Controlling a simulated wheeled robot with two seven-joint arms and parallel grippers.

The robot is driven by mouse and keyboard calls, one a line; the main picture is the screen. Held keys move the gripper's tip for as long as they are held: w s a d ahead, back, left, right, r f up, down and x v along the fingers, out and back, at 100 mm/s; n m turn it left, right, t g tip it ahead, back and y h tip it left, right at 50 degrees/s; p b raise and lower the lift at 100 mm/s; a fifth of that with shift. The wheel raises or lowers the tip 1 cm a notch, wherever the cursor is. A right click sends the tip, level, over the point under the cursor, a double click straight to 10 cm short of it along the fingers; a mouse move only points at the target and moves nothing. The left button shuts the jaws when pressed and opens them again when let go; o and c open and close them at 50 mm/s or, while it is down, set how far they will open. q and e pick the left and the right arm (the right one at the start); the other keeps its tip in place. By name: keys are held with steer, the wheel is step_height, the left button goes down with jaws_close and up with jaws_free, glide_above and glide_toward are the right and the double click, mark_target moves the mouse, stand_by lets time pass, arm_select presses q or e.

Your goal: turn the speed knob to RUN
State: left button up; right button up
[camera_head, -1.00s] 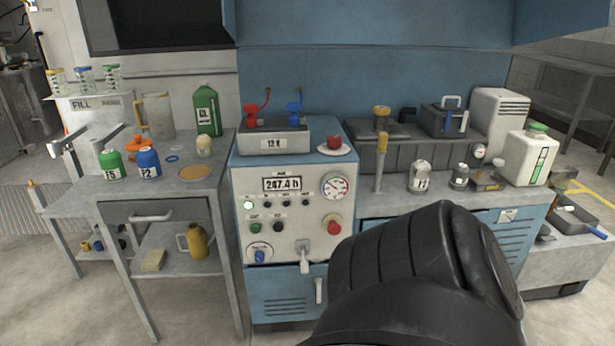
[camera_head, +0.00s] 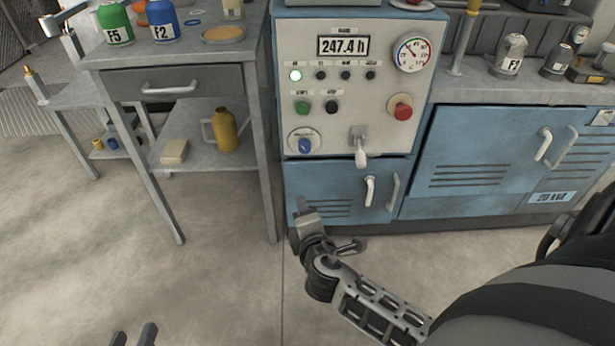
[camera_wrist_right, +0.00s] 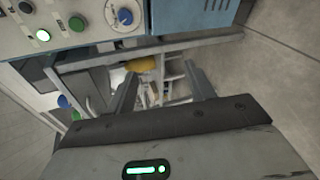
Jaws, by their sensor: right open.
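The speed knob (camera_head: 306,146) is blue, on a round white dial at the lower left of the control panel (camera_head: 345,95). It also shows at the top of the right wrist view (camera_wrist_right: 125,17). Its dial lettering is too small to read. My right gripper (camera_head: 303,212) is in front of the lower blue door, below the knob and apart from it. In the right wrist view its fingers (camera_wrist_right: 160,76) are spread with nothing held between them. Only the fingertips of my left gripper (camera_head: 134,336) show at the bottom edge, apart and empty.
A grey lever (camera_head: 360,150) and a red knob (camera_head: 401,108) sit right of the knob. A green lamp (camera_head: 295,75) is lit. A side table (camera_head: 175,85) with bottles and a shelf with a yellow can (camera_head: 225,130) stands close left. Floor in front is clear.

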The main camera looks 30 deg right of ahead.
steer(key=w+d+n+t+h+b, duration=0.2)
steer(key=w+d+n+h+b, duration=0.2)
steer(key=w+n+b, duration=0.15)
steer(key=b, duration=0.4)
glide_toward(305, 150)
steer(key=shift+m, duration=0.25)
steer(key=x, duration=0.9)
steer(key=shift+w+d, duration=0.1)
steer(key=shift+w, duration=0.15)
arm_select(q)
steer(key=d+h, duration=0.1)
steer(key=d+f+n+t+h, duration=0.1)
steer(key=d+t+h, duration=0.1)
steer(key=shift+w+f, duration=0.1)
steer(key=shift+f, duration=0.15)
arm_select(e)
steer(key=c, duration=1)
